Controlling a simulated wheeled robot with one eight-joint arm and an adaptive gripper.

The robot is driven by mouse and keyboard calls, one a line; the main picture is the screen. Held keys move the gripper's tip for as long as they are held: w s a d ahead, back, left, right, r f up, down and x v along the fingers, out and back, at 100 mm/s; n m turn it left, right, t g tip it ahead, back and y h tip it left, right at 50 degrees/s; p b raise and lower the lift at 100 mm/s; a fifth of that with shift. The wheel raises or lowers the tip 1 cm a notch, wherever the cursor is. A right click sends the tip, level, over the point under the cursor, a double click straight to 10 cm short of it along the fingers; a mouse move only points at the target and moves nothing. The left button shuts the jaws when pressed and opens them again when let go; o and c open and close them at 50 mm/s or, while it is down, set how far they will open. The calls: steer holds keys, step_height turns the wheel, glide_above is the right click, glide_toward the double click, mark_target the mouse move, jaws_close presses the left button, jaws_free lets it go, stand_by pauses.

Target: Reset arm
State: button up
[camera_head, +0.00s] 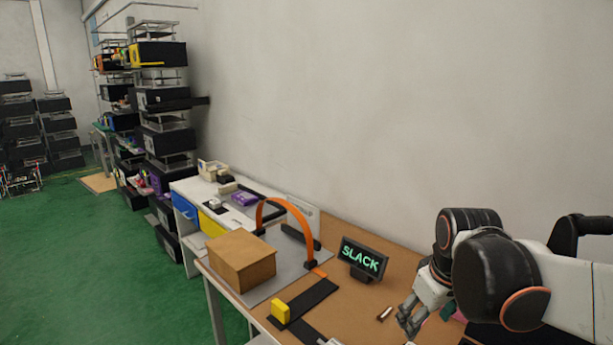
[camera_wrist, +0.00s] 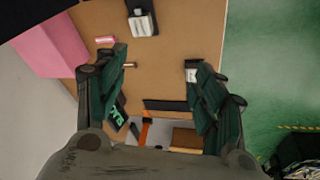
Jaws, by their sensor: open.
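My gripper (camera_head: 408,318) is above the right part of the brown table in the head view. An orange arch (camera_head: 290,215) on dark feet stands upright on a grey mat, apart from my gripper. A dark sign reading SLACK (camera_head: 362,258) stands left of my gripper; in the wrist view the left finger partly hides it. A dark fixture with a white part (camera_wrist: 142,20) lies beyond the fingertips in the wrist view.
A brown box (camera_head: 240,262) and a yellow block (camera_head: 281,311) sit near the table's front edge. A pink block (camera_wrist: 50,45) is at the left in the wrist view. The wall runs behind the table. Green floor (camera_head: 100,270) is open to the left.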

steer(key=s+a+r+m+t, duration=0.1)
steer(key=s+a+m+t, duration=0.2)
steer(key=s, duration=0.9)
steer(key=shift+r+m+t, duration=0.2)
steer(key=shift+m+t, duration=0.2)
steer(key=shift+m, duration=0.4)
